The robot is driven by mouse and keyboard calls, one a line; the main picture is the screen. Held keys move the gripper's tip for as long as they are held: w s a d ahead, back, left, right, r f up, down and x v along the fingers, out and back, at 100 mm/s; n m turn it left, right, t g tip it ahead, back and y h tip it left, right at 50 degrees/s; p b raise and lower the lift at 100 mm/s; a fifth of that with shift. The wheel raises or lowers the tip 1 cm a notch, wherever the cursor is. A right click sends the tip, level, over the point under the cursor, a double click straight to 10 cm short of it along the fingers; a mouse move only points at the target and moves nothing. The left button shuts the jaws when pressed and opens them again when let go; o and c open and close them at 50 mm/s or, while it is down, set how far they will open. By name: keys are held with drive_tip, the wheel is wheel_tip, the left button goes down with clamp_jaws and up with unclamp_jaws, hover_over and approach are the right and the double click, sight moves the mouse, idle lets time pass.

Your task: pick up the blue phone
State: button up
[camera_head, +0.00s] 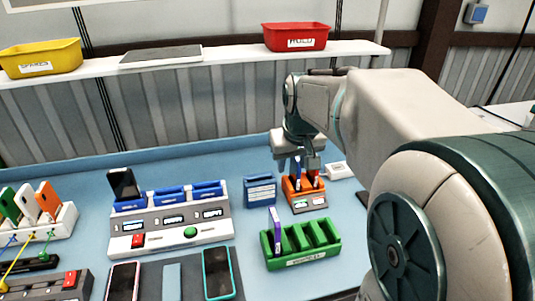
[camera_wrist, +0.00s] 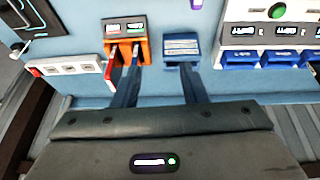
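A thin blue-violet phone-like slab (camera_head: 275,229) stands upright in the left slot of a green rack (camera_head: 301,261). A flat light-blue rectangle (camera_head: 172,282) lies at the front of the table; I cannot tell which of these is the blue phone. My gripper (camera_head: 303,161) is above and close to an orange dock (camera_head: 304,202), which holds thin upright items. In the wrist view, my gripper (camera_wrist: 160,78) has two fingers apart, with nothing visible between them. The orange dock (camera_wrist: 127,47) and a blue labelled block (camera_wrist: 181,47) lie just beyond them. Fingertip contact is unclear.
The blue block (camera_head: 260,192) stands left of the dock. A grey console (camera_head: 170,238) with blue holders carries a dark phone (camera_head: 123,184). Two phones (camera_head: 217,273) (camera_head: 122,282) lie at the front. A white box (camera_head: 340,171) stands right of the dock.

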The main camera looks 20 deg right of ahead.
drive_tip(key=b, duration=0.2)
approach(295, 164)
drive_tip(key=shift+w+d+r+p+x, duration=0.15)
drive_tip(key=shift+p+x, duration=0.3)
drive_tip(key=shift+x, duration=1.6)
drive_tip(key=shift+w+d+p+x, duration=0.1)
drive_tip(key=shift+w+p+x, duration=0.25)
drive_tip(key=shift+x, duration=1.65)
drive_tip(key=shift+w+d+r+p+x, duration=0.1)
drive_tip(key=shift+p+x, duration=0.45)
drive_tip(key=shift+x, duration=1.5)
drive_tip(key=shift+t, duration=0.3)
clamp_jaws()
